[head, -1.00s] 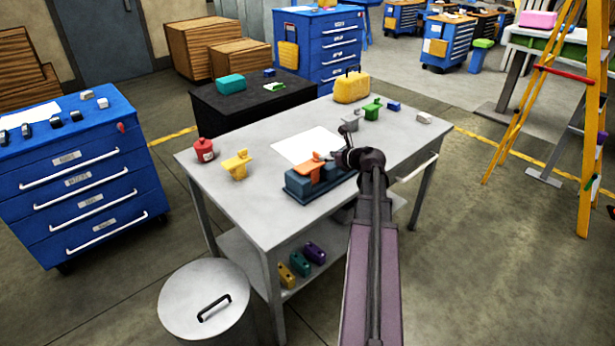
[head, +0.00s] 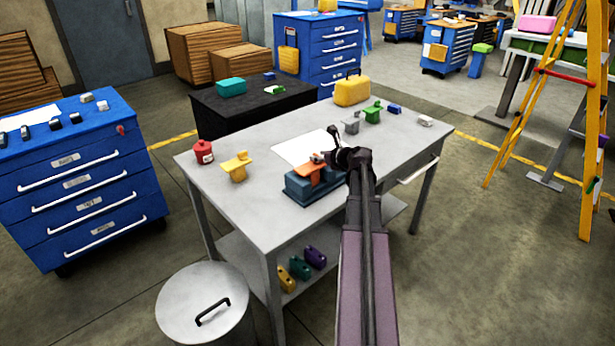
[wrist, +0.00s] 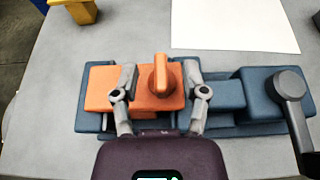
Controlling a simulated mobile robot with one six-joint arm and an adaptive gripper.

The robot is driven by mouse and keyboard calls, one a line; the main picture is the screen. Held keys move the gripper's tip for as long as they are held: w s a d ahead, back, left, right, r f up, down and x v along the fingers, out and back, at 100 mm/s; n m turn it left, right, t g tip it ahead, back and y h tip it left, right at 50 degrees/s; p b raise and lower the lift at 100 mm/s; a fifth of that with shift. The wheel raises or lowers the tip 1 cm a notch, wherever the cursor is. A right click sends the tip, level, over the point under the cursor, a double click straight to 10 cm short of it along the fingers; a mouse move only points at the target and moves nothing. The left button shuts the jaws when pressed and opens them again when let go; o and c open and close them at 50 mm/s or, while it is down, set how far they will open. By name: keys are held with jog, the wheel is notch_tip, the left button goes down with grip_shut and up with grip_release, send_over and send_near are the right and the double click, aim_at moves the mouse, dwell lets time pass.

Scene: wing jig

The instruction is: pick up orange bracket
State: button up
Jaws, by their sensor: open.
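The orange bracket (head: 316,174) rests on the blue vise-like fixture (head: 303,194) on the grey table. In the wrist view the orange bracket (wrist: 105,92) is a flat block with an upright tab, lying on the blue fixture (wrist: 228,96). My gripper (wrist: 161,80) is open over the bracket, with one finger on each side of the tab. The left finger overlaps the bracket's plate and the right finger is near its right edge, a gap showing between each finger and the tab. I cannot tell the height of the fingertips over the plate.
A dark lever (wrist: 290,85) stands at the fixture's right end. A white sheet (head: 300,148) lies behind it.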

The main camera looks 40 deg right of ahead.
jog(key=shift+b+x, duration=0.4)
jog(key=shift+x, duration=1.05)
grip_shut()
